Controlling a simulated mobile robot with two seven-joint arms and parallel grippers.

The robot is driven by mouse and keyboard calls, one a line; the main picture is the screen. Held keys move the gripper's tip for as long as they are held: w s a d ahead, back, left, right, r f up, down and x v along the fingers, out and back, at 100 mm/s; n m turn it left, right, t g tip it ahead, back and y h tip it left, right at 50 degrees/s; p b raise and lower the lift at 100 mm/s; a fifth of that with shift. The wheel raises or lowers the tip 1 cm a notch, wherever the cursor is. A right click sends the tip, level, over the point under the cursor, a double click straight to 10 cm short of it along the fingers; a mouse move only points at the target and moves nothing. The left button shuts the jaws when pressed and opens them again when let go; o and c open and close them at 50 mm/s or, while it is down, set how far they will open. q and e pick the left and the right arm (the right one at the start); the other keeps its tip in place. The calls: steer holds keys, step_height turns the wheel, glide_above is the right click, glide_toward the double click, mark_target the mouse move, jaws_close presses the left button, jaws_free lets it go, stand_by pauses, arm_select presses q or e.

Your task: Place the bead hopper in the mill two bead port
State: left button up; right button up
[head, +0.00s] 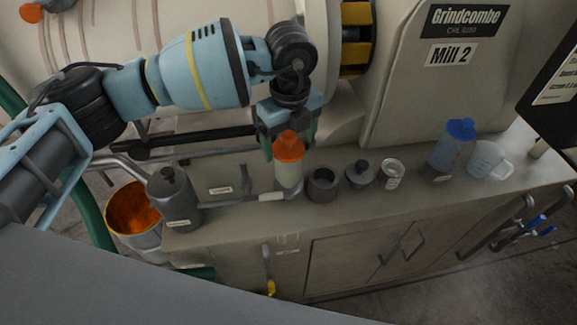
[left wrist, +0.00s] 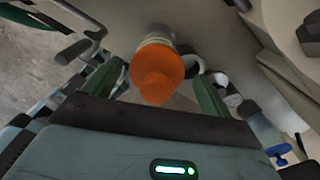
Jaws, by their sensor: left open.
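A white bottle-like container with an orange cone-shaped top (head: 289,150), which looks like the bead hopper, stands upright on the bench top below Mill 2 (head: 450,54). My left gripper (head: 287,143) is directly above it, pointing down, with its green fingers apart on either side of the orange top. In the left wrist view the orange top (left wrist: 157,76) lies between the open fingers, with a gap on each side. An open dark cylinder (head: 322,186) stands just right of the hopper; I cannot tell whether it is the bead port. My right gripper is out of view.
A grey can (head: 175,204) and an orange-filled bucket (head: 128,221) are at the left. Right of the dark cylinder stand a lidded dark pot (head: 361,176), a small tin (head: 391,174), a blue-topped container (head: 450,155) and a clear jug (head: 489,161). A pipe with a pale handle lies near the hopper's base.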

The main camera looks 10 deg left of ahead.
mark_target(289, 147)
arm_select(q)
step_height(289, 147, down, 4)
steer(key=shift+s+a+r, duration=0.1)
steer(key=shift+s+r, duration=0.05)
steer(key=shift+c, duration=0.2)
jaws_close()
steer(key=shift+r, duration=0.15)
